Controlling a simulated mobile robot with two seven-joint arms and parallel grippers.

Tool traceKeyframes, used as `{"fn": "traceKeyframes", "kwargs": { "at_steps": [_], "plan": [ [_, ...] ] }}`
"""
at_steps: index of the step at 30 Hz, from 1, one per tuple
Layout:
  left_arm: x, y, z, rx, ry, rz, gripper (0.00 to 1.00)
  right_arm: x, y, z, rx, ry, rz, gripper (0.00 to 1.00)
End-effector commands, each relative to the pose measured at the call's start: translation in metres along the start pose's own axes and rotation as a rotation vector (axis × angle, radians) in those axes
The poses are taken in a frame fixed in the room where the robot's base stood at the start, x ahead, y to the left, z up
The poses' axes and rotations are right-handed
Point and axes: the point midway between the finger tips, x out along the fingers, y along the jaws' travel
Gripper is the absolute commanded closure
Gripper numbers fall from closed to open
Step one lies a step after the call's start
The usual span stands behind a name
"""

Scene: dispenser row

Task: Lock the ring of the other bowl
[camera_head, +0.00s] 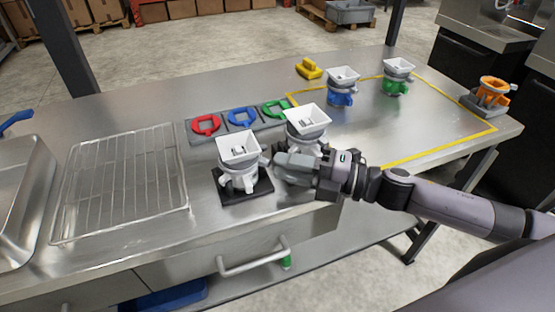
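Two white square-topped bowls stand side by side near the table's front. The left bowl (238,147) sits upright on a black base (246,196), with pale lugs around its lower body. The right bowl (307,120) is partly hidden low down by my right gripper (276,164). That gripper reaches in from the right at the right bowl's lower body, and its fingers lie between the two bowls. I cannot tell whether they grip anything. Red (206,124), blue (242,117) and green (276,109) rings lie on a grey rack behind the bowls. My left gripper is not in view.
A blue-ringed bowl (342,77) and a green-ringed bowl (397,66) stand inside a yellow-taped area (447,144). An orange funnel-like part (494,91) stands at the right corner. A wire rack (120,185) lies left; a yellow object (309,68) lies at the back.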

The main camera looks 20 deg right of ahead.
Motion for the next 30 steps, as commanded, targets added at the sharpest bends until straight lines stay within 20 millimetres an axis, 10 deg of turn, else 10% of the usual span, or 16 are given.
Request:
{"fn": "traceKeyframes", "kwargs": {
  "at_steps": [17,19,30],
  "plan": [
    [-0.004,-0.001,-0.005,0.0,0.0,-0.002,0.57,0.022,-0.001,0.0,0.001,-0.001,-0.001,0.76],
    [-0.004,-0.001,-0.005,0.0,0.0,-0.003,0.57,0.022,-0.001,0.0,0.001,-0.001,-0.001,0.98],
    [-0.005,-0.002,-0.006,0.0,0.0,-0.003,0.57,0.022,-0.001,-0.002,0.002,-0.024,-0.001,1.0]
  ]
}}
